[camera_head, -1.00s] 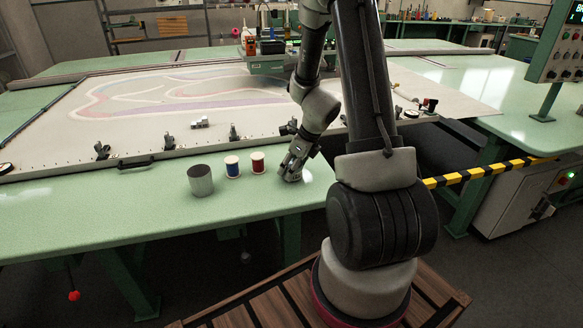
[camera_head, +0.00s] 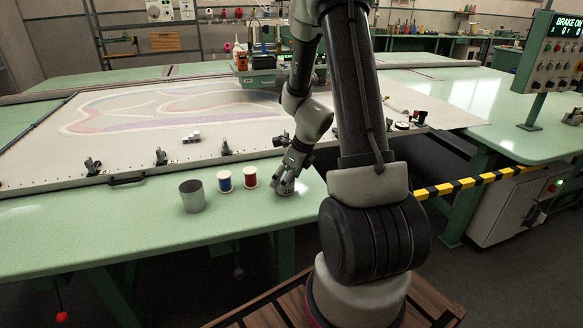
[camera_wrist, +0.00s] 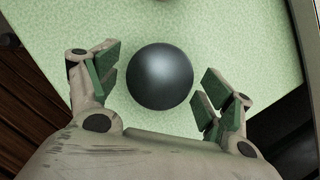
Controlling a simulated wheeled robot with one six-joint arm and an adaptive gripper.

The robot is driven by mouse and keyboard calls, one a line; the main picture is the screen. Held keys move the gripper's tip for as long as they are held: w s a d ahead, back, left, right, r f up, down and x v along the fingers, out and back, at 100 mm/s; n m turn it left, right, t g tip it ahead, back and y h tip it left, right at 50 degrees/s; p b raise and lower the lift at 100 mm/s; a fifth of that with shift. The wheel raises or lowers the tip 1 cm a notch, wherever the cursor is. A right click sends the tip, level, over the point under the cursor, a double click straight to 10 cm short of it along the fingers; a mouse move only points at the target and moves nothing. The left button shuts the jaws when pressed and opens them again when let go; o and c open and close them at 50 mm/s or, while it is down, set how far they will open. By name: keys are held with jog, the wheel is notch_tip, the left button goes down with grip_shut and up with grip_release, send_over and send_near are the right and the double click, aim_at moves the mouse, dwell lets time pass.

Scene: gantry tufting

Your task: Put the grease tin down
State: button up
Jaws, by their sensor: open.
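A dark, round, smooth-topped thing, which I take to be the grease tin (camera_wrist: 160,77), sits between my gripper's fingers in the wrist view, over the pale green tabletop. My gripper (camera_wrist: 156,88) is open, with a gap between the tin and the finger pads on both sides. In the head view my gripper (camera_head: 285,188) is low at the table's front right corner, and I cannot make out the tin there. The underside of the tin is hidden from the wrist camera.
A grey metal cup (camera_head: 192,197), a blue spool (camera_head: 225,181) and a red spool (camera_head: 250,178) stand left of my gripper on the green table (camera_head: 120,226). Clamps (camera_head: 161,157) line the tufting frame's edge behind. A yellow-black barrier (camera_head: 470,182) is at right.

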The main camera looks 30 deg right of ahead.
jog(key=s+a+r+n, duration=0.2)
jog(key=s+r+n, duration=0.35)
jog(key=r, duration=0.45)
jog(key=s+a+r+n, duration=0.2)
jog(key=s+r+n, duration=0.4)
jog(key=r, duration=0.4)
jog(key=s+a+r+n+h, duration=0.1)
jog(key=s+r+n, duration=0.2)
jog(key=n, duration=0.6)
jog(key=s+a+r+n+h, duration=0.1)
jog(key=s+r+n, duration=0.2)
jog(key=s+n, duration=0.5)
jog(key=shift+s+r+n, duration=0.25)
jog(key=shift+r+n, duration=0.1)
jog(key=shift+n, duration=0.5)
